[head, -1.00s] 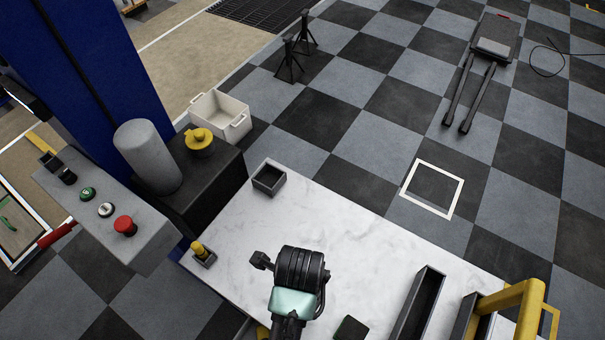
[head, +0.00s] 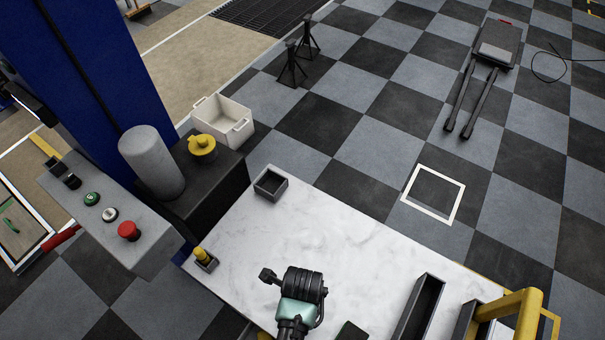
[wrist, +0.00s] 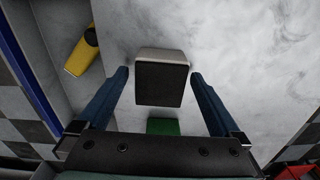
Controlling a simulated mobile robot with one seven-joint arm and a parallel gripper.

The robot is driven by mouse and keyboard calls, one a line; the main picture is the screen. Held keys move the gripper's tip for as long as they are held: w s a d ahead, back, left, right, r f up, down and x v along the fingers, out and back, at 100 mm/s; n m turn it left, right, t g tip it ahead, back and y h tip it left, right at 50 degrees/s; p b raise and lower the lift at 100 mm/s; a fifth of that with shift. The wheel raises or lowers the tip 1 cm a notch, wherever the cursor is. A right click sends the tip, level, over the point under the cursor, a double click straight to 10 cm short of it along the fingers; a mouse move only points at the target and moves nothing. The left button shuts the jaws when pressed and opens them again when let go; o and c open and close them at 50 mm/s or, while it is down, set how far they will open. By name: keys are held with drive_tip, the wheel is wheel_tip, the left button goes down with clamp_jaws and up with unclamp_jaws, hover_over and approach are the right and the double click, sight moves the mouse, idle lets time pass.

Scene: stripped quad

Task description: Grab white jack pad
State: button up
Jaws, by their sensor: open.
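In the wrist view, a block with a dark square top and a pale, whitish side (wrist: 162,54) lies between my fingers; it looks like the white jack pad. My gripper (wrist: 159,74) is open, with one blue finger on each side of the block and visible gaps on both sides. A green block (wrist: 163,126) lies just nearer the palm. A yellow piece with a dark round spot (wrist: 83,52) lies to the left. In the head view my wrist hides the fingers and the white pad above the marble-topped table (head: 330,225).
On the table stand a small dark open box (head: 270,184), a yellow-topped piece in a little holder (head: 202,258) and a long dark tray (head: 419,308). A yellow frame (head: 515,305) rises at the right edge. The table's middle is clear.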

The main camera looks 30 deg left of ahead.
clamp_jaws()
idle(0.3)
drive_tip(key=shift+r, duration=0.1)
